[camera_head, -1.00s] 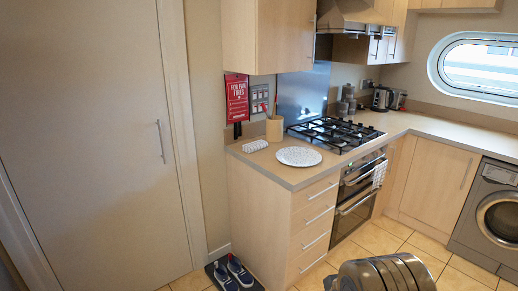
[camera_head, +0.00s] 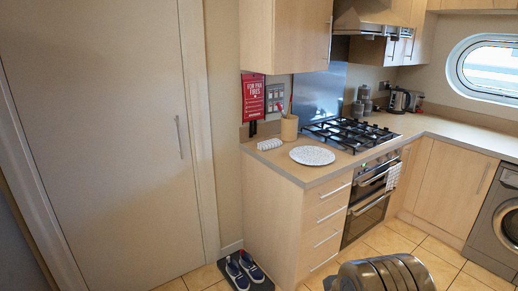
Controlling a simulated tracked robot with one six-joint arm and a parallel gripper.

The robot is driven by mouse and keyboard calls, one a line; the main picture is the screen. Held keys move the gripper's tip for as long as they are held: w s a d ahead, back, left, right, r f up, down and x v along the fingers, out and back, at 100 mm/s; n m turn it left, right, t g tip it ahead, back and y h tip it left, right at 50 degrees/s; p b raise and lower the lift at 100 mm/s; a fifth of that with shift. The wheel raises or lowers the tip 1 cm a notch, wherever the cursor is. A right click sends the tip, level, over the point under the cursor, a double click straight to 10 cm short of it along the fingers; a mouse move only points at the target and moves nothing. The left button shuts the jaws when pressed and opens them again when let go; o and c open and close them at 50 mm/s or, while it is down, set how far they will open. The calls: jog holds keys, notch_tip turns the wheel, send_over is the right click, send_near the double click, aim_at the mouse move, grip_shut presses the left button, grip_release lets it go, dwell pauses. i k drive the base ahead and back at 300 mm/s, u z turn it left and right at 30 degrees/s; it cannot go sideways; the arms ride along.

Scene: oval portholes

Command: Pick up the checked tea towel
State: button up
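A small white and grey checked tea towel (camera_head: 393,176) hangs over the oven handle at the right of the oven (camera_head: 368,197). It hangs down in front of the oven door, and its pattern is small at this distance. My gripper is not in view. Only a grey ribbed part of my own body shows at the bottom of the picture, well in front of the oven.
A patterned round plate (camera_head: 312,155), a small patterned white item (camera_head: 270,144) and a utensil pot (camera_head: 289,127) stand on the counter left of the hob (camera_head: 350,134). Shoes (camera_head: 245,271) lie on a dark mat by the drawers. Tiled floor (camera_head: 405,248) is open before the oven.

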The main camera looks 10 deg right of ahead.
aim_at(270, 144)
jog(key=u, duration=0.35)
jog(key=k, duration=0.5)
jog(key=u, duration=0.95)
jog(key=k, duration=0.8)
jog(key=u, duration=0.4)
jog(key=i, duration=1.9)
jog(key=z, duration=0.6)
jog(key=i, duration=1.4)
jog(key=z, duration=0.45)
